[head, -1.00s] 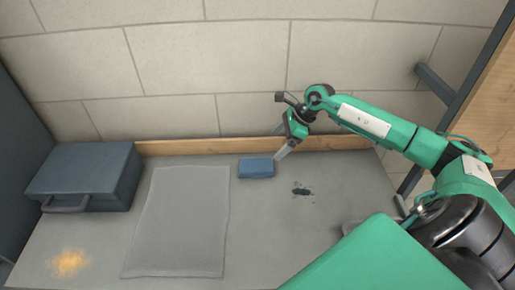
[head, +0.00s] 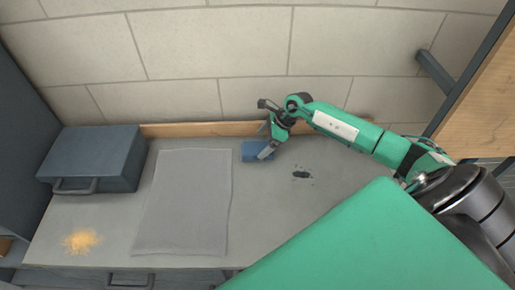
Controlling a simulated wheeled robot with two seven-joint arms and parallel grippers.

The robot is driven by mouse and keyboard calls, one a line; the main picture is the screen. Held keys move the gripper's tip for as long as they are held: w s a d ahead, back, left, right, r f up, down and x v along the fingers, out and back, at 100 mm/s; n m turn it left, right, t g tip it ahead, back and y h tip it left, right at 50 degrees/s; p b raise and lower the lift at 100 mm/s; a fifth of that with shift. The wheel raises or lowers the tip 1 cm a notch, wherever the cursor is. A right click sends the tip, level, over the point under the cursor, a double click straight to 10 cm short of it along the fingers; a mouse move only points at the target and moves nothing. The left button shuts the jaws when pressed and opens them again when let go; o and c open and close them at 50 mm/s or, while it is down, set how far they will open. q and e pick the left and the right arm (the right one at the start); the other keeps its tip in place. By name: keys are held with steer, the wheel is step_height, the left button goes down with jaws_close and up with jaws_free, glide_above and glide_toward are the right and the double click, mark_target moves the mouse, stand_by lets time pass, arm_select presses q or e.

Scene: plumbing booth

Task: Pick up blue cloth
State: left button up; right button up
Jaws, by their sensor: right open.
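The blue cloth (head: 252,152) is a small folded block on the grey worktop, near the wooden strip at the back. My right gripper (head: 266,152) reaches in from the right and is open at the cloth. One finger shows in front of the cloth's right part and covers some of it. The other finger is hard to make out, so I cannot tell whether the fingers touch the cloth. My left gripper is not in view.
A dark blue toolbox (head: 93,158) stands at the left back. A grey mat (head: 183,203) lies left of the cloth. Orange powder (head: 81,241) lies at the front left, and a dark stain (head: 301,175) lies right of the cloth. A tiled wall (head: 200,50) rises behind.

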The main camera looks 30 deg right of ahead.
mark_target(257, 147)
steer(key=p+x, duration=0.1)
steer(key=x, duration=0.2)
steer(key=shift+s+a, duration=0.1)
steer(key=shift+a, duration=0.1)
steer(key=shift+a+f+p, duration=0.15)
steer(key=shift+f+p, duration=0.15)
steer(key=shift+f, duration=0.05)
steer(key=c, duration=1.1)
steer(key=shift+r, duration=0.1)
steer(key=shift+r+b, duration=3.2)
steer(key=shift+r, duration=6.75)
